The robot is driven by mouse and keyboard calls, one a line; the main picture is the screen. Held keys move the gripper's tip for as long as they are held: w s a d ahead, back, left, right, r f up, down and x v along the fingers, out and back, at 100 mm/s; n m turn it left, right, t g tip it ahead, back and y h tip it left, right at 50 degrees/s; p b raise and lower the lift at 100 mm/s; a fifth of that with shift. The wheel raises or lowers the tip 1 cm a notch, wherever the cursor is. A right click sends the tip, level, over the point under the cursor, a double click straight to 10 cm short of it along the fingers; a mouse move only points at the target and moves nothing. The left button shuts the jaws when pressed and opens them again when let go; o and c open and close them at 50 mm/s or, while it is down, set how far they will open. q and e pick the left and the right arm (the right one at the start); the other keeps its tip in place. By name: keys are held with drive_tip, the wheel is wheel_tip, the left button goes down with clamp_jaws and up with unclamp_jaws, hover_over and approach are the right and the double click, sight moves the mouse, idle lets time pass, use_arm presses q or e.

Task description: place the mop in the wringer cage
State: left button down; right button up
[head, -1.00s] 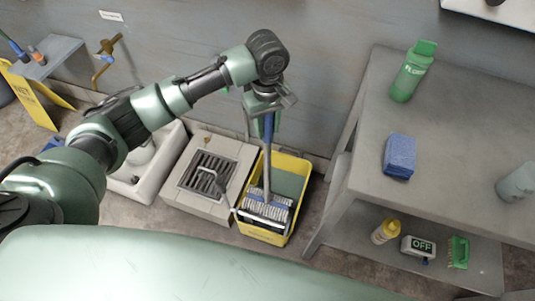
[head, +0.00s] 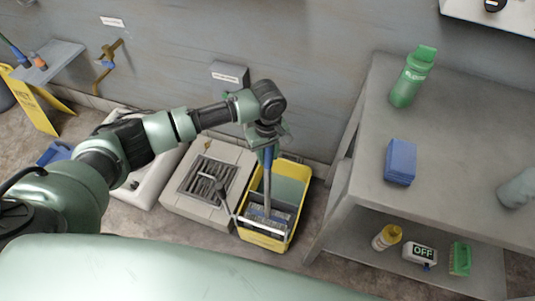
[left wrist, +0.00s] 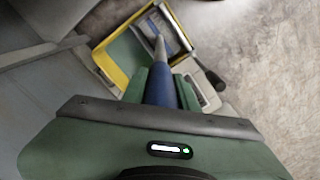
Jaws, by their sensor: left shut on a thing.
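The mop has a blue grip (head: 267,158), a grey shaft and a wide pale head (head: 268,214). My left gripper (head: 267,135) is shut on the blue grip and holds the mop nearly upright. The mop head is down inside the front part of the yellow bucket (head: 303,180), at the wringer cage (head: 262,233). The front rim partly hides the head, so I cannot tell how deep it sits. In the left wrist view the shaft (left wrist: 160,46) runs from the gripper (left wrist: 161,88) down into the bucket (left wrist: 104,61). My right gripper is out of view.
A floor drain grate (head: 206,176) lies left of the bucket, with a lever (head: 224,198) reaching over its edge. A grey table (head: 440,160) stands close on the right, bearing a green bottle (head: 412,78) and blue block (head: 400,161). The wall is behind.

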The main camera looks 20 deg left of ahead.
use_arm(q)
drive_tip(key=c, duration=1.1)
unclamp_jaws()
drive_tip(key=shift+f, duration=0.15)
wheel_tip(320, 180, up, 12)
drive_tip(key=shift+r, duration=0.2)
